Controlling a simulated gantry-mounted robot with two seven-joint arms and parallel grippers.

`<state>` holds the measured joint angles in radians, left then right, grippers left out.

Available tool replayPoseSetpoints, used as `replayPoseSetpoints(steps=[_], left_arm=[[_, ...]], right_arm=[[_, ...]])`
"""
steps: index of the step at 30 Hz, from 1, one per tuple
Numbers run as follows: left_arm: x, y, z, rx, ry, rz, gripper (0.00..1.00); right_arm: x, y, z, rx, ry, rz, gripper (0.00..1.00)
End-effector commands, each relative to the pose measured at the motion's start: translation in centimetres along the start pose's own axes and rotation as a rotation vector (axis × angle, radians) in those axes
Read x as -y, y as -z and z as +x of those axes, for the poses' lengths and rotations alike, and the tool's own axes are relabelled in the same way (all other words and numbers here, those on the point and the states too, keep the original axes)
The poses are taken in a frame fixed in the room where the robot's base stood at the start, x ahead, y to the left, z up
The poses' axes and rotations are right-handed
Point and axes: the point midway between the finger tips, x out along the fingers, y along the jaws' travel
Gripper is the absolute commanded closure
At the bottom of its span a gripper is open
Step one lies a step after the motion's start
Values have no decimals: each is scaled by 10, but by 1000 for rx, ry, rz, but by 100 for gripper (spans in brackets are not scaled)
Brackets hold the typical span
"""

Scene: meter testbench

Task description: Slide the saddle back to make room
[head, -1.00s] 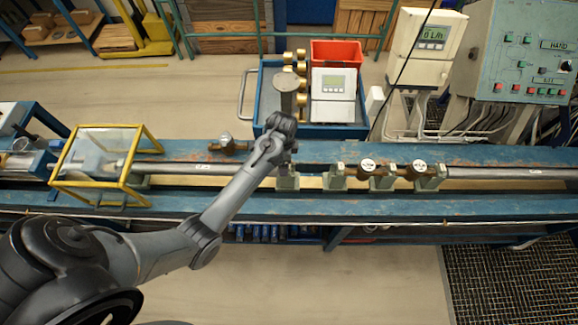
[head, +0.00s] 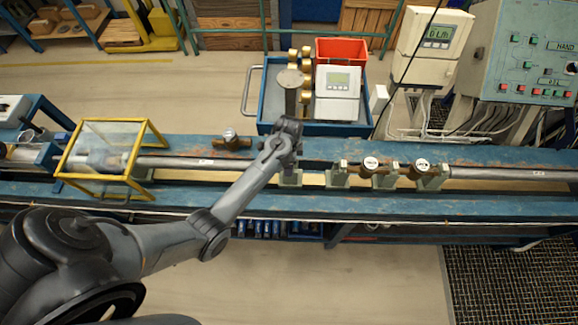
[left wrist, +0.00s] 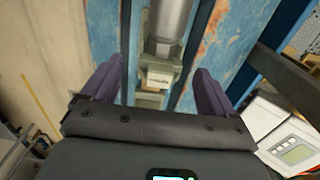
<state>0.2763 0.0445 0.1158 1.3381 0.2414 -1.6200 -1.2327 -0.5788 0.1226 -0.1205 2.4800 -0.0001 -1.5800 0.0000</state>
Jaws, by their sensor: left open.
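Several grey-green saddles stand on the rail of the blue bench. The leftmost saddle (head: 289,179) is under my left gripper (head: 288,165), which partly hides it. In the left wrist view, a saddle (left wrist: 160,73) sits between the two spread purple fingers of my left gripper (left wrist: 157,88), with a grey pipe (left wrist: 168,20) beyond it. The gripper is open and I see no grip on the saddle. Another saddle (head: 338,178) stands a little to the right. My right gripper is not in view.
Two brass meters (head: 371,164) sit by the saddles on the right. A yellow-framed clear guard (head: 110,160) stands on the left, and a small brass fitting (head: 230,138) lies on the bench's back. A blue cart (head: 268,100) with a red bin (head: 341,50) is behind.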

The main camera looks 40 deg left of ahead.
Motion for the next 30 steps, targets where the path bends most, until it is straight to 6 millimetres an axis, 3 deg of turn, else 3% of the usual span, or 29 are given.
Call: replayPoseSetpoints(steps=[6,13,27,30], left_arm=[[0,0,34,0,-1,0,12],[0,0,58,0,-1,-1,12],[0,0,66,0,1,0,12],[0,0,66,0,1,0,24]], right_arm=[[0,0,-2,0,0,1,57],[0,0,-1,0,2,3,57],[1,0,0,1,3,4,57],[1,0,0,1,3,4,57]])
